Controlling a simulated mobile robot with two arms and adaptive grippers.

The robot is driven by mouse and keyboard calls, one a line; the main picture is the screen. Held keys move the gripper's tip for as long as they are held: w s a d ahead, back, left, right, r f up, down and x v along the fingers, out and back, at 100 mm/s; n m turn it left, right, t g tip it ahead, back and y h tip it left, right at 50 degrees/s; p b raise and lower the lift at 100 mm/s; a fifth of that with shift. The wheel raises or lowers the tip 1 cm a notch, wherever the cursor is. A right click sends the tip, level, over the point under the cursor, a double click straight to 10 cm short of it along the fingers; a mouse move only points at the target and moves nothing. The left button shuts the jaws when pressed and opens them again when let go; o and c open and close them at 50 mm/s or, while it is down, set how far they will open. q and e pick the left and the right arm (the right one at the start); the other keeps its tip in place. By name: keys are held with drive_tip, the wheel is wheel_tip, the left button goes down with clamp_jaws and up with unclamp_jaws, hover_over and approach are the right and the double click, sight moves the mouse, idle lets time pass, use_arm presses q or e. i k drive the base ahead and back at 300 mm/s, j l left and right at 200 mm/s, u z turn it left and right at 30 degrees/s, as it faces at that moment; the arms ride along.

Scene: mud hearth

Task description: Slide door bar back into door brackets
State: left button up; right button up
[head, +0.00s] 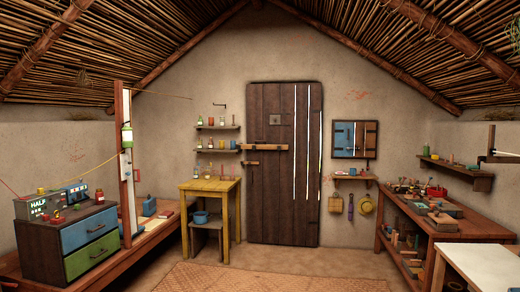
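The dark plank door (267,200) stands in the middle of the far wall, and light shows through narrow gaps on its right half. A pale wooden bar (262,148) lies level across the door's left part, at about mid-height. Its left end reaches the door's left edge, and its right end stops near the door's middle. A small dark piece sits on the bar. A shorter wooden piece (250,163) is just below, at the left edge. The brackets are too small to make out clearly. Neither of my grippers is in view.
A yellow table (210,186) with a stool stands left of the door. A drawer cabinet (85,243) is at the left, a cluttered workbench (452,226) at the right. A pale table (485,268) is at the near right. The matted floor (270,278) before the door looks clear.

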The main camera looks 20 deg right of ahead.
sight(269, 147)
drive_tip(key=i+l+z, duration=0.3)
drive_tip(key=i, duration=0.7)
drive_tip(key=i+z, duration=0.35)
drive_tip(key=i, duration=3.4)
